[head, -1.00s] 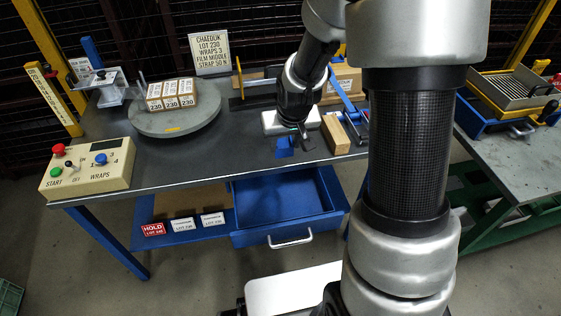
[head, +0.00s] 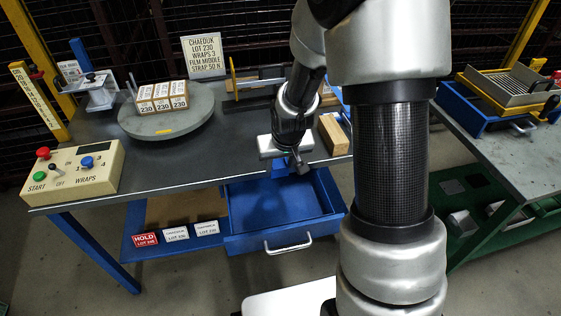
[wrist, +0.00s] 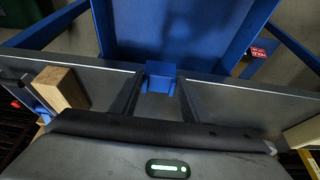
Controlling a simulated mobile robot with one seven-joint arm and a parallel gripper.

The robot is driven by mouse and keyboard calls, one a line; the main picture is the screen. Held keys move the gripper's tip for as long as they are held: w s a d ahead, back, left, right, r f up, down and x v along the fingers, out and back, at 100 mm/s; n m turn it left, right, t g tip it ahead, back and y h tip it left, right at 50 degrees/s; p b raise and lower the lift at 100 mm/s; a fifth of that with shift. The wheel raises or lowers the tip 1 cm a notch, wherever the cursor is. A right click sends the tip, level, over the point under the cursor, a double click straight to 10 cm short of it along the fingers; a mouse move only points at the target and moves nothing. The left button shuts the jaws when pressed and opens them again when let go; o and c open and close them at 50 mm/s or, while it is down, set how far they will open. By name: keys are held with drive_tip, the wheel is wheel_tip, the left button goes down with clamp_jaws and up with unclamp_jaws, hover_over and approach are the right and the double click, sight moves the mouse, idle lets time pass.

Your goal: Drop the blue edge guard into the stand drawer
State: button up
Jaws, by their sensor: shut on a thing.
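The blue edge guard (wrist: 160,77) is a small blue piece between my fingertips in the wrist view. My gripper (wrist: 158,95) is shut on it. In the head view my gripper (head: 300,166) hangs over the table's front edge, near the back of the open stand drawer; I cannot pick out the guard clearly against the blue there. The stand drawer (head: 274,240) is blue, pulled out below the table top, with a pale handle. Its visible floor looks empty. In the wrist view the drawer (wrist: 180,35) lies beyond the guard.
A wooden block (head: 333,134) stands right of my gripper on the table (head: 150,178). A turntable (head: 172,126) with several labelled boxes is at left, beside a control box (head: 75,172). A lower shelf with label cards (head: 176,233) lies left of the drawer.

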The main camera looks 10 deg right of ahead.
drive_tip(key=o, duration=1.1)
drive_tip(key=shift+r, duration=0.1)
drive_tip(key=p+v, duration=0.4)
drive_tip(key=v, duration=1.3)
drive_tip(key=shift+s, duration=0.15)
drive_tip(key=s+r+t, duration=0.1)
drive_tip(key=s+r, duration=1.2)
drive_tip(key=s, duration=0.4)
drive_tip(key=r+p, duration=1.6)
drive_tip(key=p, duration=0.1)
drive_tip(key=shift+w+r, duration=0.2)
drive_tip(key=shift+w, duration=0.15)
